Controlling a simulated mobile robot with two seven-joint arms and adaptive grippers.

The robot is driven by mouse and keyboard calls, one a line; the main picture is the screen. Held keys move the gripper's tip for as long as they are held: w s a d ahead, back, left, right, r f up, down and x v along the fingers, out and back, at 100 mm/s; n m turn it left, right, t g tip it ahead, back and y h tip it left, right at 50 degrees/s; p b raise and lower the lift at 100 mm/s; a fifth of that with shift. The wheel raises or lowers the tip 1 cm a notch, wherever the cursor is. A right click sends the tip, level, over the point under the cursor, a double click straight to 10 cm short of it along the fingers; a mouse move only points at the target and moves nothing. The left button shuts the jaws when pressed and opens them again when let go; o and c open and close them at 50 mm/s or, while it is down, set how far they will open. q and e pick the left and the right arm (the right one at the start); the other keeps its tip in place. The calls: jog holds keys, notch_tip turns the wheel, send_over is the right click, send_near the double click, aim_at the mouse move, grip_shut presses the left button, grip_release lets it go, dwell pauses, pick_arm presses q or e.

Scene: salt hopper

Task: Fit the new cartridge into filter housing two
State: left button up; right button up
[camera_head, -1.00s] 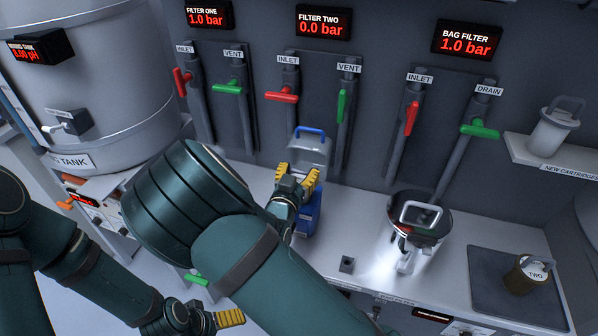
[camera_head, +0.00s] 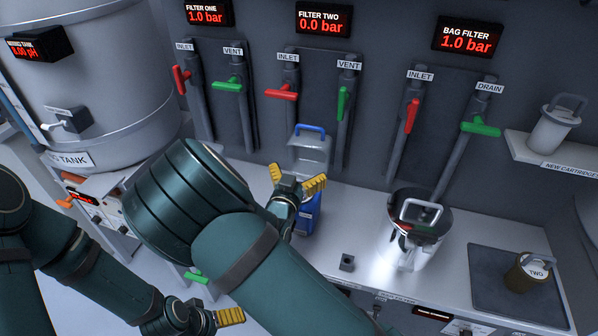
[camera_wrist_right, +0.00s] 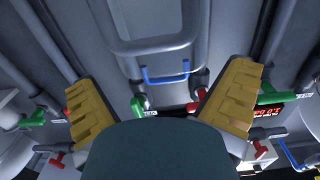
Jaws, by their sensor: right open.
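A white new cartridge (camera_head: 553,131) with a grey handle stands on the shelf at the right. Below the FILTER TWO display (camera_head: 323,20) stands a blue housing (camera_head: 312,213) with a grey upper part (camera_head: 311,153) and a blue handle; my right gripper partly hides it. My right gripper (camera_head: 299,181) is open and empty in front of it. In the right wrist view a grey loop handle (camera_wrist_right: 157,47) lies ahead between the open fingers, with a blue handle (camera_wrist_right: 166,76) beyond. My left gripper (camera_head: 222,318) is low at the left; its jaw opening is unclear.
A brown cartridge marked TWO (camera_head: 527,272) stands on a dark mat (camera_head: 490,262) at the right. An open metal vessel (camera_head: 425,240) stands below the BAG FILTER display. Red and green valve levers line the wall. My right arm hides much of the counter's left part.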

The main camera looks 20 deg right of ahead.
dwell(0.3)
jog(key=v, duration=0.6)
dwell(0.9)
jog(key=shift+a, duration=0.1)
jog(key=v, duration=1.2)
dwell(0.4)
